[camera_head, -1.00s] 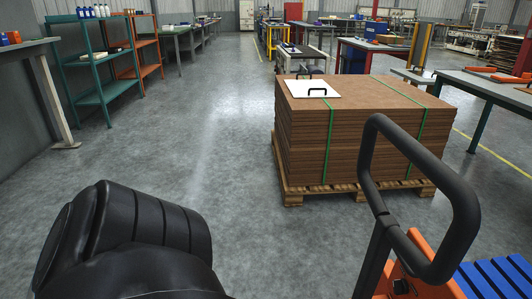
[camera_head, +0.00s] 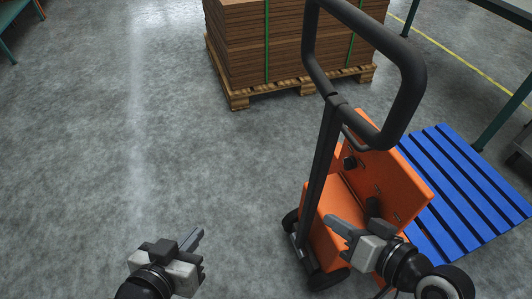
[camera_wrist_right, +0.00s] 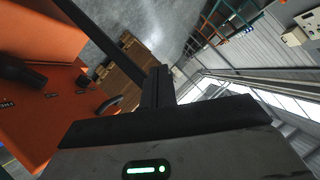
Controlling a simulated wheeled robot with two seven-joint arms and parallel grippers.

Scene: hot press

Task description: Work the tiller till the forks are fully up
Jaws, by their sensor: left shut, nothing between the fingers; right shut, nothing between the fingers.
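The orange pallet truck (camera_head: 365,190) stands at the right of the head view, and its body also shows in the right wrist view (camera_wrist_right: 45,110). Its black tiller (camera_head: 322,165) rises nearly upright to a closed loop handle (camera_head: 415,75). The forks are hidden behind the body, so I cannot see their height. My right gripper (camera_head: 332,222) is shut and empty, in front of the orange body and well below the loop; its fingers show in the wrist view (camera_wrist_right: 158,85). My left gripper (camera_head: 200,234) is shut and empty over open floor, left of the truck.
A blue slatted pallet (camera_head: 465,190) lies beyond the truck at the right. A strapped stack of brown boards (camera_head: 240,45) sits on a wooden pallet (camera_head: 240,95) ahead. A table leg (camera_head: 505,110) stands at the far right.

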